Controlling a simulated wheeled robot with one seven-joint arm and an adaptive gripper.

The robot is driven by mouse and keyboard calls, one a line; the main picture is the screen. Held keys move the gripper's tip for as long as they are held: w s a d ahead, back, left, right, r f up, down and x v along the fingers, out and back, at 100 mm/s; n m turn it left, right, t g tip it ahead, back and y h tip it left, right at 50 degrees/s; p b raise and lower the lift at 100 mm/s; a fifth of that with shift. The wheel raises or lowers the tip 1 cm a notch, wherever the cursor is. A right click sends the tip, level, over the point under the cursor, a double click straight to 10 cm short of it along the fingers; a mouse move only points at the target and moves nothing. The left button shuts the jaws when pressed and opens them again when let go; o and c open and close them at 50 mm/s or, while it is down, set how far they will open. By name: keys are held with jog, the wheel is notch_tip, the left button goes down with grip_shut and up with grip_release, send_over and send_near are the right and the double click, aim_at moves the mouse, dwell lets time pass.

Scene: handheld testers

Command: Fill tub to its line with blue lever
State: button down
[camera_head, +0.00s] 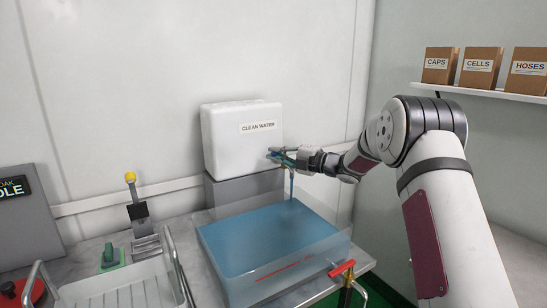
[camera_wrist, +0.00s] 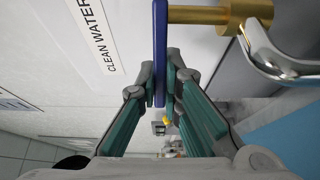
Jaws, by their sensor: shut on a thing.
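A white tank labelled CLEAN WATER (camera_head: 228,140) stands on a grey block at the back wall. My gripper (camera_head: 284,157) is at the tap on its right side. In the wrist view my gripper (camera_wrist: 160,88) is shut on the blue lever (camera_wrist: 160,45), with one finger on each side. A brass tap part (camera_wrist: 218,14) meets the lever. A thin stream of water (camera_head: 291,185) falls from the tap into the clear tub (camera_head: 335,261). The tub holds blue water (camera_head: 262,235). A red line (camera_head: 285,268) marks its front wall; the exact water level against it is hard to tell.
A red-handled valve (camera_head: 342,268) sits at the tub's front right corner. A rack (camera_head: 130,292), a green-based item (camera_head: 110,256) and a yellow-topped lever (camera_head: 131,178) stand to the left. Boxes lie on a shelf (camera_head: 490,94) at upper right.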

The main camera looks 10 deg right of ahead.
jog(key=shift+s+d+f+n+g+y+b, duration=0.1)
jog(key=shift+s+d+n+g+y+b, duration=0.1)
jog(key=shift+n+g+y+b, duration=0.3)
jog(key=shift+s+d+r+n+g+y+b, duration=0.1)
jog(key=shift+d+n+g+y+b, duration=0.2)
jog(key=shift+n+g+y, duration=0.4)
jog(key=shift+s+d+f+n+g+y+b, duration=0.1)
jog(key=shift+n+g+y+b, duration=0.3)
jog(key=shift+g, duration=0.4)
jog(key=c, duration=1.7)
grip_release()
jog(key=shift+d, duration=0.1)
jog(key=v, duration=1.2)
